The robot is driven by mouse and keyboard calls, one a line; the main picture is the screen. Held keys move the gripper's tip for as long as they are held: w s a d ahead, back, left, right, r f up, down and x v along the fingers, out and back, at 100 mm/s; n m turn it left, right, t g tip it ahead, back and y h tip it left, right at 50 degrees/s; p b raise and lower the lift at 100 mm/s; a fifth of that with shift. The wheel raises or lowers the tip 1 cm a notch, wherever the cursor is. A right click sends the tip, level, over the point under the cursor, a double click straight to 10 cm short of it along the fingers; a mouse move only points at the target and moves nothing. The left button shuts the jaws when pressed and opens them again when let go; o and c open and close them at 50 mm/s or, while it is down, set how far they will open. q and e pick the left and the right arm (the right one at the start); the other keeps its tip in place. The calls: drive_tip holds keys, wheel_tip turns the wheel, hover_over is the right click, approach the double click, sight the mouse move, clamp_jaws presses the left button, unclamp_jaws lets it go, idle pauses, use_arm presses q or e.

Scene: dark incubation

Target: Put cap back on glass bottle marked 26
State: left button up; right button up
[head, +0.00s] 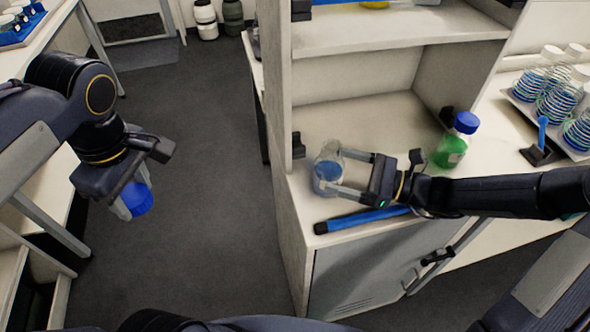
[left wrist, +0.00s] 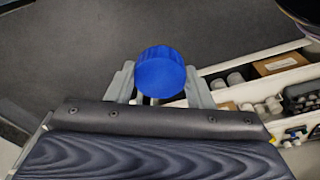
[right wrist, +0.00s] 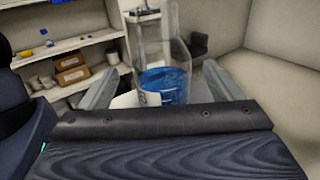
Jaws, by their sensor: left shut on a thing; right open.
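My left gripper (head: 127,203) is shut on a blue cap (head: 138,198), held over the floor at the left, away from the counter. The cap also shows between the fingers in the left wrist view (left wrist: 160,72). An uncapped clear glass bottle (head: 327,172) with blue liquid stands upright on the counter. My right gripper (head: 338,173) is open with its fingers on either side of this bottle. In the right wrist view the bottle (right wrist: 163,82) shows between the spread fingers (right wrist: 163,86). A pale label is partly visible; I cannot read its number.
A green-liquid bottle (head: 454,141) with a blue cap stands right of my right gripper. A blue-and-black rod (head: 360,219) lies along the counter's front edge. A tray of capped bottles (head: 553,122) stands far right. A shelf (head: 395,28) overhangs the counter. Open floor (head: 215,150) lies between my grippers.

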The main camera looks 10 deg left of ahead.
sight(322, 164)
drive_tip(key=shift+a, duration=0.1)
use_arm(q)
drive_tip(key=shift+r+p, duration=0.8)
use_arm(e)
drive_tip(key=a, duration=0.2)
drive_tip(key=w+a, duration=0.1)
drive_tip(key=a, duration=0.2)
drive_tip(key=shift+w, duration=0.15)
drive_tip(key=c, duration=1.3)
drive_tip(key=shift+c, duration=0.2)
